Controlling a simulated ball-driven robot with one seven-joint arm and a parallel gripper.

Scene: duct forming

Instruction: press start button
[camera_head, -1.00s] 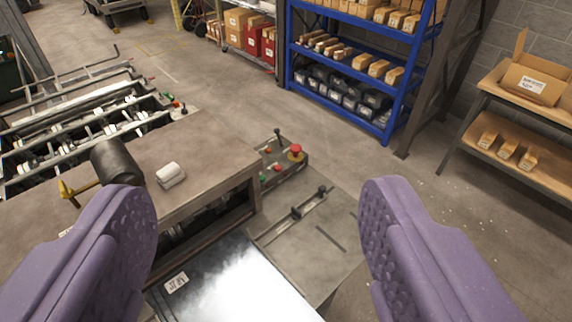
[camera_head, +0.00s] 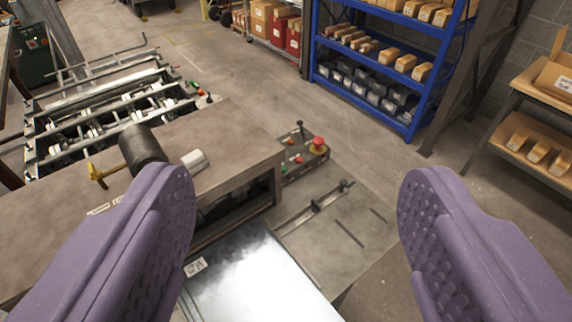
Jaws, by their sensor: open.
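A small control panel (camera_head: 308,160) sits at the far right corner of the machine, beyond the workbench edge. It carries a red mushroom button (camera_head: 318,143) on a yellow base, a small green button (camera_head: 284,170), small red and orange buttons and a black lever. Which one is the start button cannot be read. My gripper (camera_head: 296,210) is open and empty, its two purple padded fingers wide apart. The panel appears between the fingers in the picture, well ahead of the tips and not touched.
A shiny metal sheet (camera_head: 255,285) lies in front of the panel. A mallet (camera_head: 142,147) and a white block (camera_head: 193,160) rest on the brown workbench (camera_head: 235,135). A roller machine (camera_head: 110,110) stands left. Blue shelving (camera_head: 410,60) stands behind, with clear floor before it.

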